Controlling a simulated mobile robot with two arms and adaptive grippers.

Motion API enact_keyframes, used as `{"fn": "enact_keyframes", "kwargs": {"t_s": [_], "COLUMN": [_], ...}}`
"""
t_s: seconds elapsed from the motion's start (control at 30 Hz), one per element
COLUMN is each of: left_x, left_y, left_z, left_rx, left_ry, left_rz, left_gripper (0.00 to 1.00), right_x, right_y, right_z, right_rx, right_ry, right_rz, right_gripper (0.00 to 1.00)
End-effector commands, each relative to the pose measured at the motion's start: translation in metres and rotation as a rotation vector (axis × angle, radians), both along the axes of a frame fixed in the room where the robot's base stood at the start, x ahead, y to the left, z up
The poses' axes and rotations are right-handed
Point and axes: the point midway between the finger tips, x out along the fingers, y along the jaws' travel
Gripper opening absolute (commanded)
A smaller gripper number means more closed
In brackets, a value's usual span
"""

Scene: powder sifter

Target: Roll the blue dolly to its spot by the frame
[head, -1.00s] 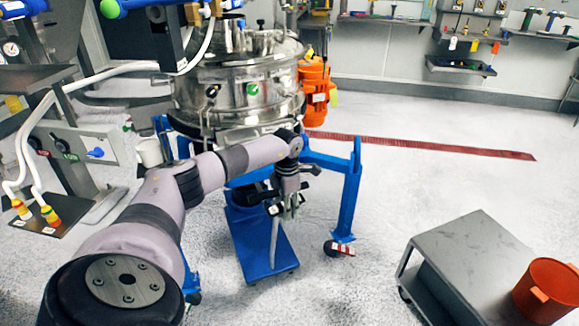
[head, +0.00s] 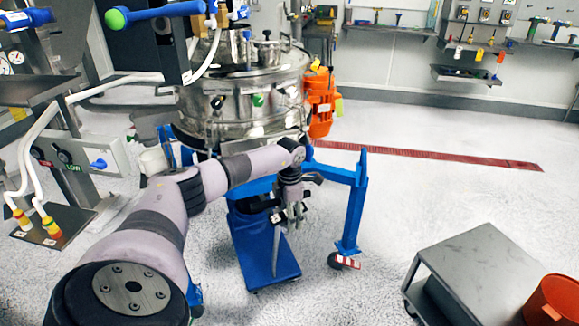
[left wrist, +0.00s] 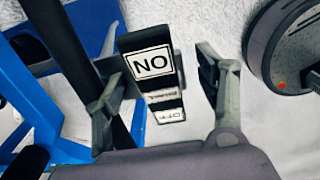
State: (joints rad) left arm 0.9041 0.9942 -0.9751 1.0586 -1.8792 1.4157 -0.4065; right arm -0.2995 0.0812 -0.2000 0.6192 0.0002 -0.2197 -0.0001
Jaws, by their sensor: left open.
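The blue dolly (head: 268,262), a low blue platform on small casters, stands on the floor below the steel sifter, partly behind my left arm. The blue frame (head: 352,215) carries the sifter; its front right leg ends in a caster with a red-and-white label. My left gripper (head: 290,218) hangs over the dolly in the head view. In the left wrist view the gripper (left wrist: 160,72) is open, with a black labelled block (left wrist: 152,64) between or beyond its fingers. I cannot tell whether they touch it. My right gripper is not in view.
A grey cart (head: 475,255) with an orange bucket (head: 553,302) stands at the right front. An orange motor (head: 320,98) is mounted beside the sifter. A red floor strip (head: 430,156) runs behind. The floor between frame and cart is open.

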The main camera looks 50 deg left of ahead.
Motion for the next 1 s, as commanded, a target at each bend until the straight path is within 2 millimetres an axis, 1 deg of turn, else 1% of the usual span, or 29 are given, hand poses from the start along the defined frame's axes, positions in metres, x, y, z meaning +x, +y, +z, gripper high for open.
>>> {"fn": "enact_keyframes", "kwargs": {"t_s": [0.27,0.37,0.7,0.83,1.0], "left_x": [0.000,0.001,0.001,0.001,0.000], "left_y": [0.000,0.001,0.000,0.000,0.000], "left_z": [0.004,0.014,0.064,0.075,0.081], "left_rx": [0.001,0.001,0.000,0.000,0.000], "left_ry": [-0.001,-0.004,-0.003,-0.002,0.000], "left_rz": [0.001,0.002,0.000,0.001,0.001], "left_gripper": [0.65,0.65,0.65,0.65,0.65], "right_x": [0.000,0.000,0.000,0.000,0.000], "right_y": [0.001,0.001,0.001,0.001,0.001], "right_z": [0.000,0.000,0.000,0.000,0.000], "right_rx": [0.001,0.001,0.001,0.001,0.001], "right_ry": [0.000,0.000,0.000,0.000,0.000], "right_rz": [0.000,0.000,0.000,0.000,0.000], "right_gripper": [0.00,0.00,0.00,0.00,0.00]}}
